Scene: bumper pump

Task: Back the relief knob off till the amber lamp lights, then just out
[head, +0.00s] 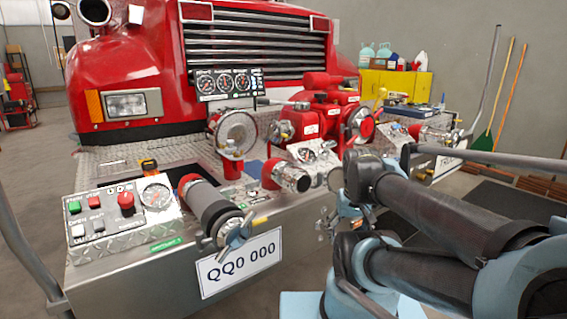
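No relief knob can be named for sure, as the labels are too small to read. A round red knob (126,201) stands on the left control panel (112,240), beside a dial gauge (156,196). A green button (74,207) and a red button (94,201) sit left of it. A centre panel (311,153) with small dials and a right panel (396,133) with a dial and a reddish part also show. I cannot pick out a lit amber lamp. My arm fills the right foreground; its gripper is not clearly visible.
Capped hose outlets stick out of the bumper, one (215,217) right of the left panel and one (289,177) near the centre. A red pump (325,108) stands behind. Grey rails curve at both bumper ends.

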